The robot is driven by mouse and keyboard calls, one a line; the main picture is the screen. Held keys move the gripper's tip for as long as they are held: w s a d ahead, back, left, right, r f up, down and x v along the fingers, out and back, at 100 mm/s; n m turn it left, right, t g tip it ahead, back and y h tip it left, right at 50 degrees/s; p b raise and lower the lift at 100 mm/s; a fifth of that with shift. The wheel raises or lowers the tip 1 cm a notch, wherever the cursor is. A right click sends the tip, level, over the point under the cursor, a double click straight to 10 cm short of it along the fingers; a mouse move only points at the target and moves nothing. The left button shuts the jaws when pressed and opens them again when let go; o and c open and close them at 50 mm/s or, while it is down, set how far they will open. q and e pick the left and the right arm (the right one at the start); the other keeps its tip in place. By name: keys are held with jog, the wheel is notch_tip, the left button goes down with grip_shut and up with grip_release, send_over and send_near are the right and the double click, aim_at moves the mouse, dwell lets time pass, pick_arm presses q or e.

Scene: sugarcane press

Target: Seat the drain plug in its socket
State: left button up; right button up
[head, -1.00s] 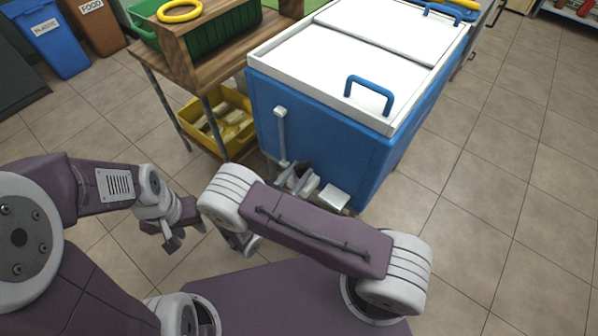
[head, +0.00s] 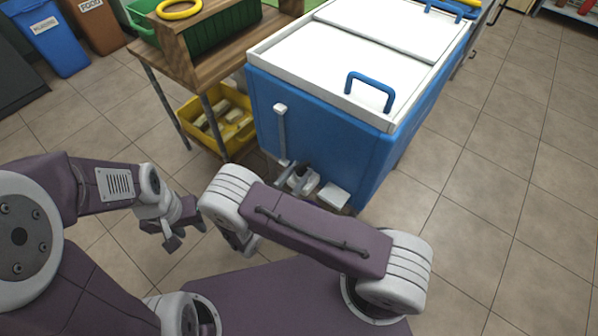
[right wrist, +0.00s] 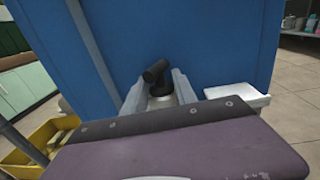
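A black T-shaped piece, which looks like the drain plug (right wrist: 155,73), shows in the right wrist view in front of the blue wall of the chest (right wrist: 220,45). A pale round part (right wrist: 161,102) sits just below it; I cannot tell whether this is the socket. My right gripper (right wrist: 160,88) has its grey fingers on either side of the black piece; whether they touch it is unclear. In the head view, this gripper (head: 302,180) is low at the chest's near face, partly behind my arm. My left gripper (head: 185,232) is open and empty, away from the chest.
A white ledge (head: 333,195) juts from the chest's base, right of my right gripper. A grey upright bar (head: 281,135) runs down the chest's face. A wooden table (head: 205,72) with a yellow crate (head: 185,112) below stands left. Floor at right is clear.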

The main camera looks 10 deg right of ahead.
jog(key=shift+o, duration=0.3)
jog(key=b+v, duration=0.1)
jog(key=v, duration=1)
jog(key=shift+s+a+r, duration=0.1)
jog(key=shift+a, duration=0.05)
dwell(0.4)
jog(key=p+x, duration=0.1)
jog(key=x, duration=0.9)
